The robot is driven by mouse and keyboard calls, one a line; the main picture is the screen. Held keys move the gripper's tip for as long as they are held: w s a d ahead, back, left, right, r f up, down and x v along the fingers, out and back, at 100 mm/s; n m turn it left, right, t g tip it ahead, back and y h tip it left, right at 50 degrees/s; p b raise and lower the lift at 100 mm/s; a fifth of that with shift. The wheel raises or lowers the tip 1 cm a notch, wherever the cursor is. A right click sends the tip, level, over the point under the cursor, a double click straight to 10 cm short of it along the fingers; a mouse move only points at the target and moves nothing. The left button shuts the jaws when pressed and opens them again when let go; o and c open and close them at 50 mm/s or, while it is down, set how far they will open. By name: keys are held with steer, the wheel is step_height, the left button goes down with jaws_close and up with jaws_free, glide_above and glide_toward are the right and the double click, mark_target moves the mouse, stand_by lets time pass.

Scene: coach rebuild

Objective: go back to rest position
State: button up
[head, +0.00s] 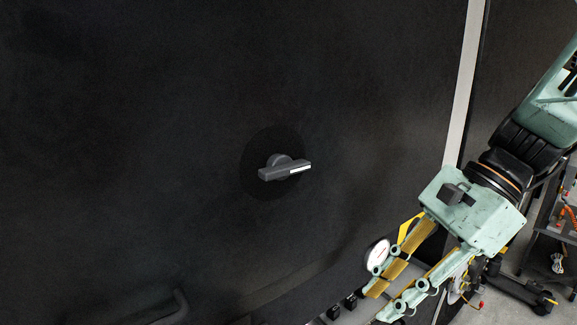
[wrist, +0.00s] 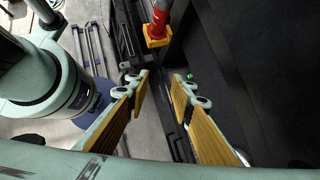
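My gripper (head: 376,302) is at the lower right of the head view, pointing down and left, apart from the dark panel. In the wrist view its two yellow-padded fingers (wrist: 160,82) stand apart with an empty gap between them. A grey rotary handle (head: 285,170) with a white stripe sits on a black round plate on the dark panel (head: 120,120), left of and above my gripper. The handle's lever lies nearly level, its right end slightly raised. No held object shows in either view.
A red post with a yellow base (wrist: 156,40) stands beyond the fingertips in the wrist view. A white round dial (head: 377,254) shows beside the fingers. A curved bar (head: 180,303) is at the lower left. Shelving with cables (head: 555,235) stands at the far right.

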steer(key=s+d+n+t+h+b, duration=0.2)
steer(key=s+n+h+b, duration=0.1)
steer(key=s+n, duration=0.4)
steer(key=s+d+f+n+t+h+b, duration=0.1)
steer(key=s+d+n+t+h+b, duration=0.1)
steer(key=s+n+h+b, duration=0.2)
steer(key=shift+s+d+n+t, duration=0.2)
steer(key=shift+s+n+t, duration=0.1)
steer(key=shift+s+n, duration=1.6)
steer(key=shift+w+f, duration=0.1)
steer(key=shift+w, duration=0.2)
steer(key=shift+c, duration=0.2)
